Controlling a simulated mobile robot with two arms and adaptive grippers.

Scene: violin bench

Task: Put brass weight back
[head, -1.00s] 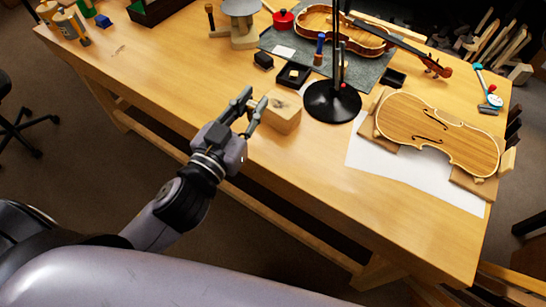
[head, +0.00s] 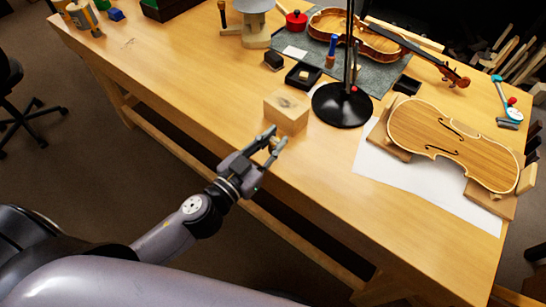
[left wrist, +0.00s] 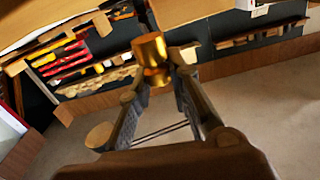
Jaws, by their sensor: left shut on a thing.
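The brass weight (left wrist: 151,58), a shiny golden cylinder with a narrower waist, is held between the fingertips of my left gripper in the left wrist view. In the head view my left gripper (head: 271,143) is at the bench's front edge, just in front of the wooden block (head: 287,112) and apart from it. Only a small bit of the weight shows there between the fingers. A small black open box (head: 303,76) with a small pale thing inside stands behind the block. My right gripper is out of view.
A black round stand base (head: 342,106) with upright rods stands right of the block. A violin plate (head: 450,140) rests on wooden supports over white paper. A violin (head: 355,30) lies on a grey mat at the back. The bench (head: 190,85) left of the block is clear.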

